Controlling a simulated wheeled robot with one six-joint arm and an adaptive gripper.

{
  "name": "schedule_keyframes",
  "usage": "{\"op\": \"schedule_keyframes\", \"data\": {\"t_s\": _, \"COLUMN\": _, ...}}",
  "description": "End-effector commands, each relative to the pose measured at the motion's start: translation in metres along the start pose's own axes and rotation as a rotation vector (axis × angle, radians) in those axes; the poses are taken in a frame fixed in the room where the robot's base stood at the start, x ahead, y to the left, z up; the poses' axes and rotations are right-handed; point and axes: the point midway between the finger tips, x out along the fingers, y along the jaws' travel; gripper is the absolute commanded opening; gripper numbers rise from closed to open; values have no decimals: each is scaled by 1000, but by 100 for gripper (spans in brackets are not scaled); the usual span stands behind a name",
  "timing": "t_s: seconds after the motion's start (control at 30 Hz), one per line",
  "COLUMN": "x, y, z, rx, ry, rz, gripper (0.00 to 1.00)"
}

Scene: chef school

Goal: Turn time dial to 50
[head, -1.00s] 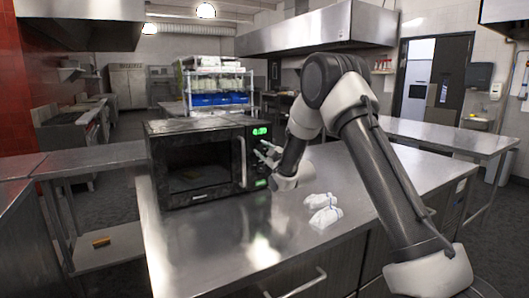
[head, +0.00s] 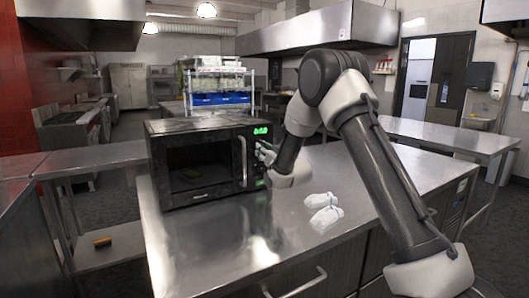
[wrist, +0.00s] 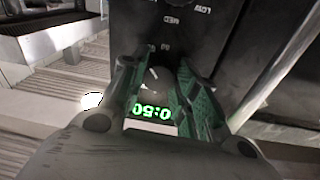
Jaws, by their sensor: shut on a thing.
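The black microwave (head: 200,165) stands on the steel counter with its door shut. Its green display (head: 261,131) is at the top of the right-hand control panel. The display shows upside down in the wrist view (wrist: 152,112) and reads 0:50. My gripper (head: 265,153) is at the panel just below the display. In the wrist view my gripper (wrist: 157,68) has its two green-lined fingers on either side of the dark time dial (wrist: 151,77), shut on it. The fingers hide most of the dial.
A second dial with LOW and MED marks (wrist: 171,22) is on the same panel. The door handle (head: 241,160) stands out left of my gripper. Two white bundles (head: 323,208) lie on the counter (head: 225,255). The counter's front is clear.

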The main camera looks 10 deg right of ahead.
Motion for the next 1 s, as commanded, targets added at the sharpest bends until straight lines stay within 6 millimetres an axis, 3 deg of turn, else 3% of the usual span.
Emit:
{"op": "schedule_keyframes", "data": {"t_s": 0.33, "x": -1, "y": 0, "z": 3, "rx": 139, "ry": -14, "rz": 8, "gripper": 6}}
{"op": "schedule_keyframes", "data": {"t_s": 0.87, "x": -1, "y": 0, "z": 4, "rx": 163, "ry": -16, "rz": 10, "gripper": 6}}
{"op": "schedule_keyframes", "data": {"t_s": 0.9, "x": -1, "y": 0, "z": 4, "rx": 163, "ry": -16, "rz": 10, "gripper": 34}}
{"op": "schedule_keyframes", "data": {"t_s": 1.0, "x": -1, "y": 0, "z": 3, "rx": 163, "ry": -15, "rz": 9, "gripper": 52}}
